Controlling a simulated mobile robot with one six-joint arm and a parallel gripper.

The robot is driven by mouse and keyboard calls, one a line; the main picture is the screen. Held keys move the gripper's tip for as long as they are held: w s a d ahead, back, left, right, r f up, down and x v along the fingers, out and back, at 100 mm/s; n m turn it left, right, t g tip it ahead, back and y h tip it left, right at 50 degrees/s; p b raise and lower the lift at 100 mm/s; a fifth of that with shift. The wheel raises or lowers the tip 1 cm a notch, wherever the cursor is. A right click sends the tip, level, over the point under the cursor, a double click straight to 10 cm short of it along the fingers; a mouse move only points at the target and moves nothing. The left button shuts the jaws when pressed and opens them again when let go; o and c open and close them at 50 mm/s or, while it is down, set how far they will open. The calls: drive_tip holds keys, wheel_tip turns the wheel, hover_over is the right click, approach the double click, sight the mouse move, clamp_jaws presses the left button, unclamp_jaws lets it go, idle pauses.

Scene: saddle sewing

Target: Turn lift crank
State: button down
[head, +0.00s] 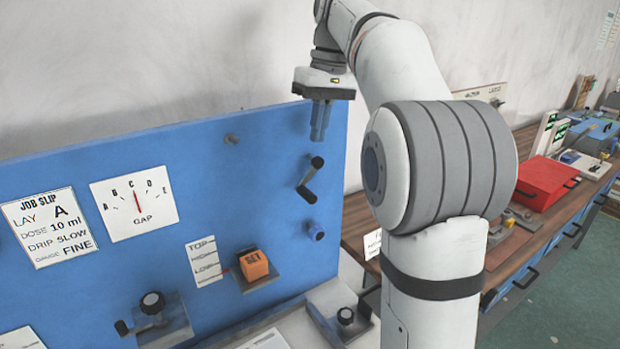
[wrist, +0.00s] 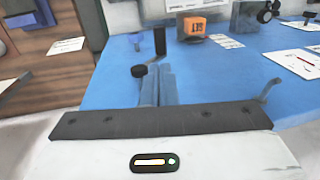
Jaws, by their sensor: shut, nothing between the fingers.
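A black crank (head: 311,180) sits on the right part of the upright blue panel (head: 90,150); I take it for the lift crank. In the wrist view, its black handle (wrist: 160,41) and a round black end (wrist: 138,70) show just beyond my fingertips. My gripper (head: 318,138) points down just above the crank, its fingers together with nothing between them. It also shows in the wrist view (wrist: 157,70). I cannot tell whether it touches the crank. An orange block marked SET (head: 253,265) is beside the TOP and LOW labels (head: 204,262), its pointer near LOW.
A blue knob (head: 316,232) is below the crank, and a grey peg (head: 232,138) sticks out upper left. A job slip (head: 50,228) and GAP dial (head: 135,203) are left. A red box (head: 545,180) is on the bench.

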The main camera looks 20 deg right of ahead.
sight(309, 191)
drive_tip(key=f, duration=0.3)
drive_tip(key=a+f, duration=0.1)
drive_tip(key=f, duration=0.6)
drive_tip(key=shift+s+a+f, duration=0.1)
drive_tip(key=shift+s+a, duration=0.2)
drive_tip(key=shift+a, duration=0.05)
